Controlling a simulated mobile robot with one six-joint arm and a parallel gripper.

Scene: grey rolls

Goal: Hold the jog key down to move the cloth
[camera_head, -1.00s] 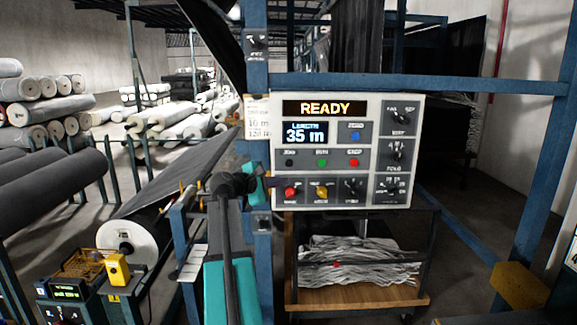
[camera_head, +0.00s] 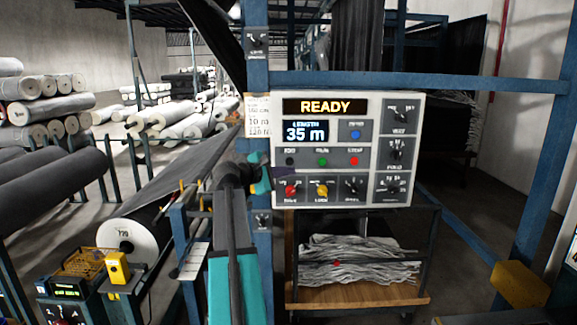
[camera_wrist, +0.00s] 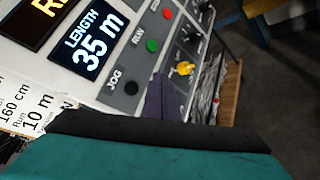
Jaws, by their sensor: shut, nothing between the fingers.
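The jog key (camera_head: 290,161) is a black round button at the left of the panel's button row. In the wrist view the key (camera_wrist: 131,88) sits under the label JOG. My gripper (camera_head: 287,172) is at the panel's left edge, just below the key. In the wrist view its shut, purple-grey fingers (camera_wrist: 160,97) show right of the key and do not cover it; contact with the panel cannot be told. Dark cloth (camera_head: 185,165) slopes up from a roll (camera_head: 120,236) at the left. The display (camera_head: 305,132) reads LENGTH 35 m, under a READY sign (camera_head: 325,107).
Beside the jog key are a green RUN button (camera_head: 322,162) and a red button (camera_head: 354,161). Red (camera_head: 291,190) and yellow (camera_head: 321,190) knobs sit below. A blue frame post (camera_head: 258,100) stands left of the panel (camera_head: 415,150). A cart (camera_head: 360,292) with grey cloth is underneath.

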